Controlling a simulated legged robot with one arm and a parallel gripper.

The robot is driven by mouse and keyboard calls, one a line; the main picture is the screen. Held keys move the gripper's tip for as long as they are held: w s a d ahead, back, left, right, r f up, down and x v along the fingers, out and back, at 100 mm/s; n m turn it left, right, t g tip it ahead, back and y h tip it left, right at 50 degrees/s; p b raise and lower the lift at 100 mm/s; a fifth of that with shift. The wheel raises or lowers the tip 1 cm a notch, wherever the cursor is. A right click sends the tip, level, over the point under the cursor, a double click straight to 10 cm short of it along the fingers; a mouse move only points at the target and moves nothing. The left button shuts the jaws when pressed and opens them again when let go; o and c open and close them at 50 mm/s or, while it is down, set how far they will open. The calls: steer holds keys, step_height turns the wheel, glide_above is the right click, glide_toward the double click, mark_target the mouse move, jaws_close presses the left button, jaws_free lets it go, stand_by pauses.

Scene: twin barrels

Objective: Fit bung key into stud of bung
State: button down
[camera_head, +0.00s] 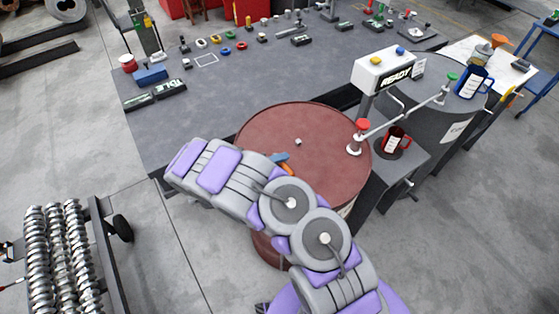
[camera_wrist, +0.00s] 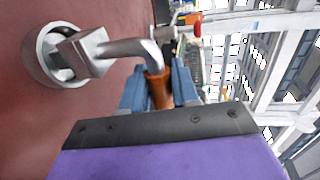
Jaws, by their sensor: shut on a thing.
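My gripper (camera_wrist: 157,92) is shut on the orange-brown handle (camera_wrist: 158,88) of the bung key, between its blue fingers. The key's bent grey metal shank (camera_wrist: 130,48) runs left to a square block-like head (camera_wrist: 84,52). The head overlaps the right side of the round metal bung (camera_wrist: 43,52) in the red barrel top. The stud is largely hidden, and I cannot tell whether the head is around it or only over it. In the head view, the bung (camera_head: 298,141) looks small, just above and right of my gripper (camera_head: 283,161).
The dark red barrel top (camera_head: 265,125) is mostly clear. A pipe fitting with a red cap (camera_head: 361,125) stands at its right edge. A grey workbench (camera_head: 235,75) with small parts lies behind.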

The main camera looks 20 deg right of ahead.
steer(key=shift+f, duration=1.25)
steer(key=c, duration=0.8)
jaws_free()
steer(key=p+v, duration=0.1)
steer(key=v, duration=1.6)
steer(key=shift+s+a, duration=0.1)
steer(key=shift+a, duration=0.1)
steer(key=shift+d+r, duration=0.1)
